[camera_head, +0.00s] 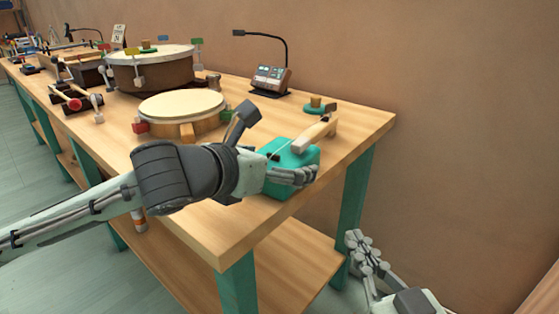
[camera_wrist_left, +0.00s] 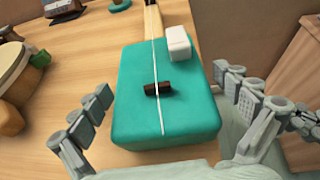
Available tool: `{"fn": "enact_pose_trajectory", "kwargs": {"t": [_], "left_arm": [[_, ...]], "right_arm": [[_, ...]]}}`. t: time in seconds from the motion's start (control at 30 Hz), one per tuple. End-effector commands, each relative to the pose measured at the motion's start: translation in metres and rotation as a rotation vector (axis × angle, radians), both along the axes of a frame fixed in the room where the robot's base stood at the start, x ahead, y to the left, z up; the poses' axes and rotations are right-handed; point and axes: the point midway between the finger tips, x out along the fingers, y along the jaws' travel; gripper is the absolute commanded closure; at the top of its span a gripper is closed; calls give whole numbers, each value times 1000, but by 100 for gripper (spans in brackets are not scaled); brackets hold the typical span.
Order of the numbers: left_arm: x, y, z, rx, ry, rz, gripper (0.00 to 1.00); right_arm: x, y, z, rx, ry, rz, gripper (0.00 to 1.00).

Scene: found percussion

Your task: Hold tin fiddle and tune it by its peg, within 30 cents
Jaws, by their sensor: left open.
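The tin fiddle has a teal body (camera_head: 278,150) and a pale wooden neck (camera_head: 315,133) pointing to the back right. It lies near the bench's right end. The left wrist view shows its body (camera_wrist_left: 140,75), a string, a dark bridge (camera_wrist_left: 158,89) and a white block (camera_wrist_left: 179,43). I cannot make out the peg clearly. My left gripper (camera_head: 290,177) is open at the near end of the body; its fingers (camera_wrist_left: 165,110) stand on either side of that end. My right gripper (camera_head: 366,252) is low, off the bench's right end, away from the fiddle; its opening is unclear.
A device with a gooseneck (camera_head: 272,79) stands at the back of the bench (camera_head: 360,118). A round drum (camera_head: 182,105) and a larger drum (camera_head: 150,70) stand to the left. A small green-based wooden piece (camera_head: 316,102) sits behind the neck. The wall is close behind.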

Motion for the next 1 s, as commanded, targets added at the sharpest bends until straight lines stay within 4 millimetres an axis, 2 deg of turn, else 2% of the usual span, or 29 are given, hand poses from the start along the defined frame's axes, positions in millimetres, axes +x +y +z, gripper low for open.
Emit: {"fn": "enact_pose_trajectory", "kwargs": {"t": [0.1,0.57,1.0], "left_arm": [[0,0,0,0,0,0,0],[0,0,0,0,0,0,57],[0,0,0,0,0,0,59]], "right_arm": [[0,0,0,0,0,0,100],[0,0,0,0,1,0,100],[0,0,0,-2,2,0,100]]}}
